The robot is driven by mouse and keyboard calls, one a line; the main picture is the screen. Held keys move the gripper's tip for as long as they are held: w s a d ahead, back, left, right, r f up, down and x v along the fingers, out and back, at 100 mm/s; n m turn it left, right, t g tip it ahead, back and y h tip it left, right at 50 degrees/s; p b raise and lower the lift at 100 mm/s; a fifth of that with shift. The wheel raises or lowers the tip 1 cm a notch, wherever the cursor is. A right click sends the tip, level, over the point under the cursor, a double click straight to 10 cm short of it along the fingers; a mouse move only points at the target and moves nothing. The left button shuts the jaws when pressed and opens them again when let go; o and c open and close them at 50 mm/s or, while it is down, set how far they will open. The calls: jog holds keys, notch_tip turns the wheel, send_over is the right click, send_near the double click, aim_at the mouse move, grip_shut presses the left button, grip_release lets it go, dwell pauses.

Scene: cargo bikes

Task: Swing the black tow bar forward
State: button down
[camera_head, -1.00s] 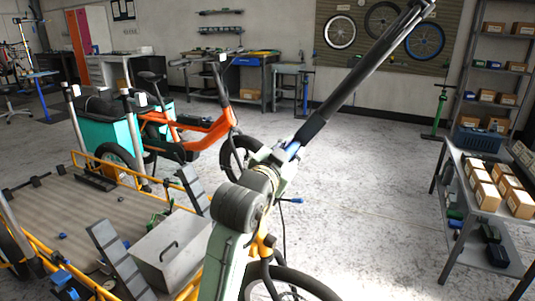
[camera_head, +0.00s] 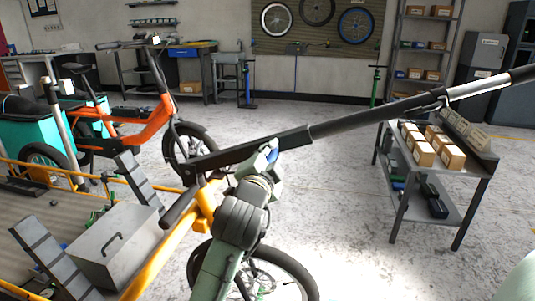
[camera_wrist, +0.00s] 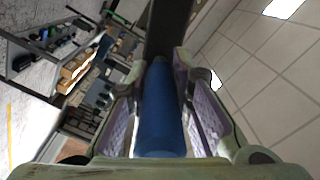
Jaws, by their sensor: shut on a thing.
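The black tow bar (camera_head: 350,121) is a long bar running from its lower end beside the yellow frame (camera_head: 203,212) up to the right at a shallow tilt, with a lighter grey stretch near its far end. A blue cylindrical grip (camera_wrist: 162,110) on the bar lies between the jaws of my gripper (camera_wrist: 162,100) in the wrist view. In the head view my gripper (camera_head: 268,157) is closed at the bar's lower part, and only a bit of the blue grip shows. The bar's far end reaches the right picture edge.
A cargo bed with a grey lidded box (camera_head: 113,243) and ramps is at the lower left. An orange bike (camera_head: 135,128) stands behind it. A metal table with boxes (camera_head: 470,165) is at right, beneath the bar in the picture. Open floor lies in the middle.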

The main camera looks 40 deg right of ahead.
jog(key=shift+f, duration=0.1)
jog(key=c, duration=1.4)
grip_release()
jog(key=v, duration=0.7)
jog(key=shift+s+a, duration=0.15)
jog(key=shift+a, duration=0.1)
